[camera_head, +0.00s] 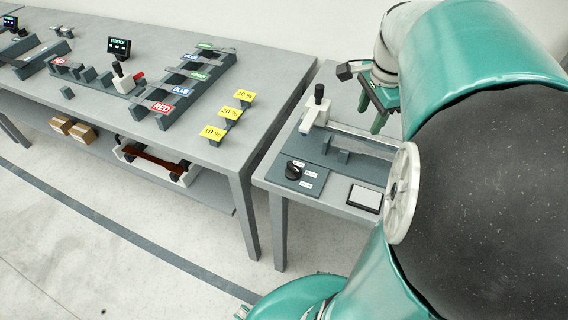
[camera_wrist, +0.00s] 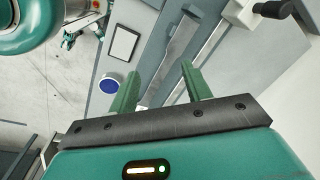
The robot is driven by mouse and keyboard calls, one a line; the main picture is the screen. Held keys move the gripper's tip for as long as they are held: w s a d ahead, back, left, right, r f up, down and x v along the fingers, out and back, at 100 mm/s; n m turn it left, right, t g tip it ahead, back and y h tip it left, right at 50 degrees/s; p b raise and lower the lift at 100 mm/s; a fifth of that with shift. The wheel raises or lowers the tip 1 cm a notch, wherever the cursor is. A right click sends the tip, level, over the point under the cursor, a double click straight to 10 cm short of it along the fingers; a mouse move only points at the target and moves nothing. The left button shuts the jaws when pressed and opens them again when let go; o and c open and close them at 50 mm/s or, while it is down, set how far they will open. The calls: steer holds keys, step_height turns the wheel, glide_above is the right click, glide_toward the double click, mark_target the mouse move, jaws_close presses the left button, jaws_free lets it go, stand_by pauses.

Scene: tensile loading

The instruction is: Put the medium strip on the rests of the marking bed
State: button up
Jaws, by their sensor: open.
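A black-handled clamp (camera_head: 315,108), a dial (camera_head: 293,171) and a white pad (camera_head: 365,198) are on the side table. A blue disc (camera_wrist: 110,83) lies left of my fingers. The long table (camera_head: 275,75) carries a labelled rack (camera_head: 185,95) and yellow percent stands (camera_head: 230,116).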

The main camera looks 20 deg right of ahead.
steer(key=s+a+n+t, duration=0.2)
steer(key=s+a+n, duration=0.1)
steer(key=a+n, duration=0.6)
steer(key=s+a+n+t, duration=0.2)
steer(key=a+n, duration=0.8)
steer(key=a, duration=0.5)
steer(key=shift+s+r+n, duration=0.2)
steer(key=shift+s+n, duration=0.1)
steer(key=shift+s, duration=0.15)
steer(key=shift+a, duration=0.1)
steer(key=shift+c, duration=1.4)
